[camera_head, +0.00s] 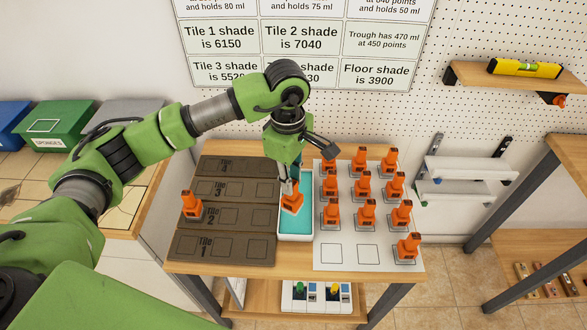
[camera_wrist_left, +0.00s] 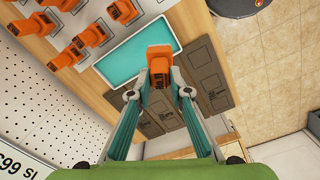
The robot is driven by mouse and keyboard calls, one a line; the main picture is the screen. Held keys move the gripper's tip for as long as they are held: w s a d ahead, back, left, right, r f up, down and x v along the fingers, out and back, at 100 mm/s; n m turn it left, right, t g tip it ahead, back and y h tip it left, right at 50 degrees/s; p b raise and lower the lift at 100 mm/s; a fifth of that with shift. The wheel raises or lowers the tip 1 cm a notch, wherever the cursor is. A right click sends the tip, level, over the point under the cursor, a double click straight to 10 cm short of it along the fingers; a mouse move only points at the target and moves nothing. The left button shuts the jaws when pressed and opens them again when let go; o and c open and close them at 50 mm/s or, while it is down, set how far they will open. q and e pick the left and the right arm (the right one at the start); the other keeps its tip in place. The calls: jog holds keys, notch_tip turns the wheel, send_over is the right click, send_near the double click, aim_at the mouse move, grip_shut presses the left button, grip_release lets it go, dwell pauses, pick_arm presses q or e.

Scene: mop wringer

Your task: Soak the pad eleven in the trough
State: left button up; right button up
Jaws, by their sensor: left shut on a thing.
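My left gripper (camera_head: 290,184) points down over the trough (camera_head: 296,238), a white-rimmed tray of teal water. It is shut on an orange pad handle (camera_head: 292,202), upright within the trough's outline; its label is too small to read. In the left wrist view the gripper (camera_wrist_left: 160,90) holds the same orange pad (camera_wrist_left: 159,62) over the teal area (camera_wrist_left: 128,58). I cannot tell whether the pad's underside touches the water. Several similar orange pads (camera_head: 365,212) stand on a white sheet (camera_head: 342,266) right of the trough. My right gripper is not in view.
Dark tile boards (camera_head: 243,247) marked Tile 1 to Tile 4 lie left of the trough. Another orange pad (camera_head: 190,207) stands on the Tile 2 board. Two marked squares at the sheet's front are empty. A wall chart (camera_head: 303,40) hangs behind the table.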

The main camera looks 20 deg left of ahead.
pick_arm(q)
jog(key=w+f+n+b, duration=0.3)
jog(key=f+n, duration=0.2)
jog(key=f, duration=0.4)
jog(key=shift+d+f+n, duration=0.15)
jog(key=shift+f+n, duration=0.15)
jog(key=shift+f, duration=0.1)
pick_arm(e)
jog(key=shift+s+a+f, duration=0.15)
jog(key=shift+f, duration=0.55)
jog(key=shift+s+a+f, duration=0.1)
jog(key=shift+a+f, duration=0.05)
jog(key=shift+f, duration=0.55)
pick_arm(q)
jog(key=shift+w+f, duration=0.1)
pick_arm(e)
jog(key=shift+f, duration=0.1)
pick_arm(q)
notch_tip(320, 180, up, 8)
jog(key=p, duration=0.3)
jog(key=shift+f, duration=0.2)
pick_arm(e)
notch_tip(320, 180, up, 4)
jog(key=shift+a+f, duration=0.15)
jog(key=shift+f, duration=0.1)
